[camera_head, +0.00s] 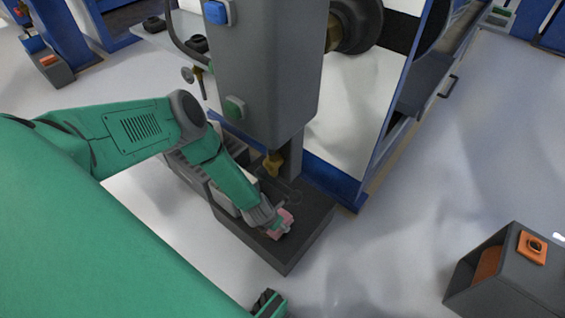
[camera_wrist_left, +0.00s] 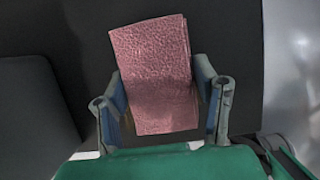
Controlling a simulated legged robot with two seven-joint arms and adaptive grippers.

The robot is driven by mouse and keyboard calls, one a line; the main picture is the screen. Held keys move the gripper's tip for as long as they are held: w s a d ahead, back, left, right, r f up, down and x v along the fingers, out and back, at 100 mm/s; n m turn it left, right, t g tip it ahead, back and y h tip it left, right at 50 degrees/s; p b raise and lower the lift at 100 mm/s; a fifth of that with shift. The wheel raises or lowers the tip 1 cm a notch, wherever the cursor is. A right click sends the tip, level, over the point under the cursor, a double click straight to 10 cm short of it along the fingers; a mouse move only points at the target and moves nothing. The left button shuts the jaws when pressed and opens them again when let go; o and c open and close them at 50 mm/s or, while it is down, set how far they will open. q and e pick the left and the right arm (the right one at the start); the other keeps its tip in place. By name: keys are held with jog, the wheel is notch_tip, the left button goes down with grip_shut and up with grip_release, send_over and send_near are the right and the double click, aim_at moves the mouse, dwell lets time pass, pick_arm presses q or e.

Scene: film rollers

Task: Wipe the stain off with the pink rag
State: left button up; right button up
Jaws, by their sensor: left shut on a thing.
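My left gripper (camera_head: 278,224) reaches down over the dark platform (camera_head: 287,256) at the foot of the grey machine. It is shut on the pink rag (camera_head: 284,222). In the left wrist view the folded, textured rag (camera_wrist_left: 155,75) stands out between the two fingers of the left gripper (camera_wrist_left: 162,100). I cannot tell whether the rag touches the platform. No stain stands out clearly; faint marks show on the platform behind the rag. A green and dark part of mine, possibly the right gripper (camera_head: 268,303), shows at the bottom edge, too cut off to read.
The grey machine column (camera_head: 265,70) with a blue button and a green button rises just behind the platform. A yellow fitting (camera_head: 273,163) hangs below it. A blue-framed panel (camera_head: 360,110) stands behind to the right. A grey box with an orange button (camera_head: 515,275) is at lower right, with clear floor between.

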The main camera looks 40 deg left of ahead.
pick_arm(q)
jog(key=shift+w+a+f, duration=0.1)
jog(key=shift+a+f, duration=0.05)
jog(key=shift+a, duration=2.05)
jog(key=shift+w+a, duration=0.1)
jog(key=shift+a, duration=1.65)
jog(key=shift+d, duration=2.15)
